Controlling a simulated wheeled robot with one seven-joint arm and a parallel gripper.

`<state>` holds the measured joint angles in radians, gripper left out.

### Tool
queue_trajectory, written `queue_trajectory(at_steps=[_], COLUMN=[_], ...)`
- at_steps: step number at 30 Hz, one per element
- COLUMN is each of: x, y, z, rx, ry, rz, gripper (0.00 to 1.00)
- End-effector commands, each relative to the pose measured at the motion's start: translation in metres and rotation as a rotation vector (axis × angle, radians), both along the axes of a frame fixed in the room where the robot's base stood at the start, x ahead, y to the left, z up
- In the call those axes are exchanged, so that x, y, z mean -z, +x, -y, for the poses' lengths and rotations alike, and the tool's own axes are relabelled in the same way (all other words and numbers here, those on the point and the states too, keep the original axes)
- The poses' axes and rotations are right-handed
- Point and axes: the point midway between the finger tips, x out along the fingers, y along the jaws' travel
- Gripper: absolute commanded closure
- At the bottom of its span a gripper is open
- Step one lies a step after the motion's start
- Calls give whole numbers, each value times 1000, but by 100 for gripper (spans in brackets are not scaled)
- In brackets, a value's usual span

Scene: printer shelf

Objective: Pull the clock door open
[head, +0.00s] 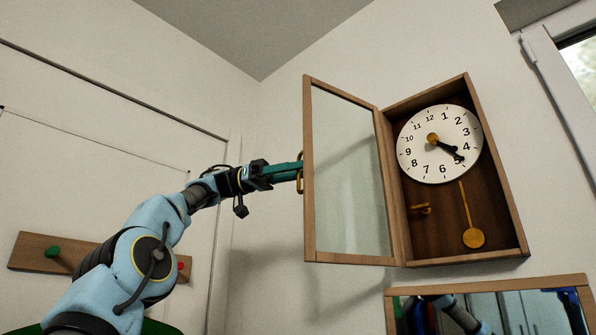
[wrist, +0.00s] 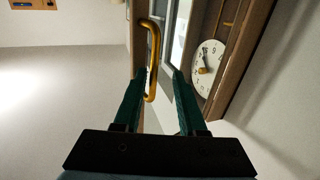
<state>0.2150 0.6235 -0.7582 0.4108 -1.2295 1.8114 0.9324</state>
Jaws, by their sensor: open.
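The wall clock (head: 515,225) is a wooden case with a white dial (head: 440,144) and a brass pendulum (head: 473,237). Its glass door (head: 309,180), framed in wood and hinged on the case's left side, stands swung wide open. A brass handle (head: 300,172) is on the door's free edge, partly hidden by the door frame in the head view.
A framed mirror (head: 490,285) hangs below the clock. A wooden peg rail (head: 28,250) with coloured pegs is on the left wall, behind my arm. A window (head: 580,65) is at the far right. The wall between the peg rail and door is bare.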

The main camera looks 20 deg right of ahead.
Motion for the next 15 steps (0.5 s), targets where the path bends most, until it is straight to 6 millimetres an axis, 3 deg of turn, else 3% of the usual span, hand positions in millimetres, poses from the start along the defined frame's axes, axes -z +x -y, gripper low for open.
queue_trajectory(at_steps=[5, 15], x=[-3, -4], y=[15, 64], z=[-12, -55], rx=[-2, -3], ry=[-2, 0], rz=[-1, -3], gripper=[59, 59])
